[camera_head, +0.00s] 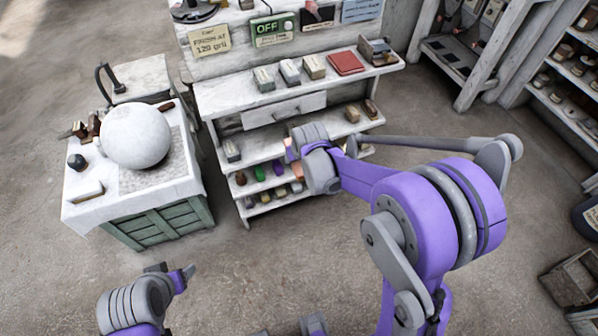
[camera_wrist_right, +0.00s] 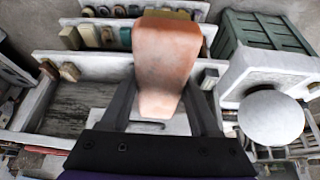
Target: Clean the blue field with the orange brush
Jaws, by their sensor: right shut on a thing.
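In the right wrist view my right gripper (camera_wrist_right: 160,108) is shut on an orange block-shaped thing (camera_wrist_right: 168,50), which I take for the orange brush. It is paler at its lower end; its bristles cannot be made out. In the head view the right gripper (camera_head: 296,150) is over the front of the white shelf unit, mostly hidden by its wrist. A pale blue panel (camera_head: 362,9) with writing is at the top edge, cut off by the frame; it is the only blue field I see. My left gripper (camera_head: 184,276) is low at the left, its jaws unclear.
The white shelf unit (camera_head: 225,97) carries several blocks, a red pad (camera_head: 346,63) and coloured bottles. A green OFF sign (camera_head: 272,28) is above. A large white sphere (camera_head: 135,136) sits on a green-sided cabinet (camera_head: 160,228) at left. Floor in front is clear.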

